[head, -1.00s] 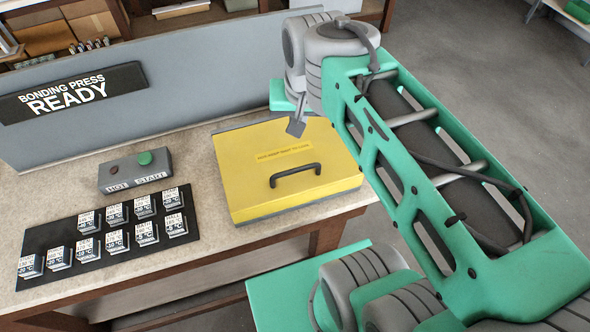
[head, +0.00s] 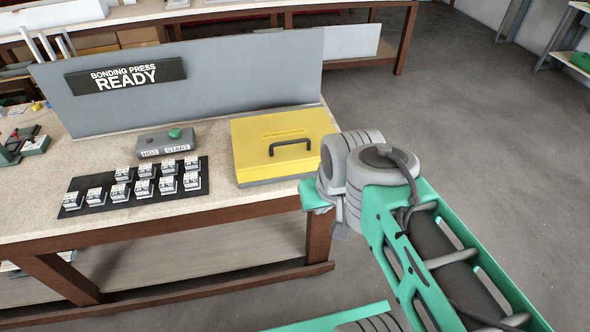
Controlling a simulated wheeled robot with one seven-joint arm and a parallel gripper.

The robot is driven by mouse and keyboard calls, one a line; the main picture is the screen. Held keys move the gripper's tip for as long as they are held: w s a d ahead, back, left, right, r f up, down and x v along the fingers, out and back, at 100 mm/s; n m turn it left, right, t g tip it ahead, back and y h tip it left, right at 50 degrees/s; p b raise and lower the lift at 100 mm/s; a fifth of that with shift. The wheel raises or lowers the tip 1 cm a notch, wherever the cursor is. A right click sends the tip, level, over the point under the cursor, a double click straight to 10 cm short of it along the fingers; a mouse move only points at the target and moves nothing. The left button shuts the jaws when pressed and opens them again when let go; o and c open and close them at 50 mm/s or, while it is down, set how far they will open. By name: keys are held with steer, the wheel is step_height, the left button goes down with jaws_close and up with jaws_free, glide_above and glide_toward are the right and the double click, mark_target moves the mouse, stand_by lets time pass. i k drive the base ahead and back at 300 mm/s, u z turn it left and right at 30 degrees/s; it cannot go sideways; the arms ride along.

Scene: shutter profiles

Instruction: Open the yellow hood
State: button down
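The yellow hood (head: 262,160) is shut and sits at the right end of the workbench. It has a dark handle (head: 292,145) on its top and a label behind the handle. My gripper (head: 338,228) is only partly seen, below my grey wrist joint, just off the bench's front right corner. It is to the right of and in front of the hood, apart from the handle. Its fingers are mostly hidden by my own arm, so I cannot tell whether they are open.
A grey button box (head: 166,143) and a black mat (head: 76,203) with several small labelled blocks lie left of the hood. A grey panel with a "BONDING PRESS READY" sign (head: 126,76) stands behind. Open floor lies to the right of the bench.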

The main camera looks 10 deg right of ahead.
mark_target(274, 145)
steer(key=u, duration=1.95)
steer(key=i, duration=1.25)
steer(key=z, duration=2)
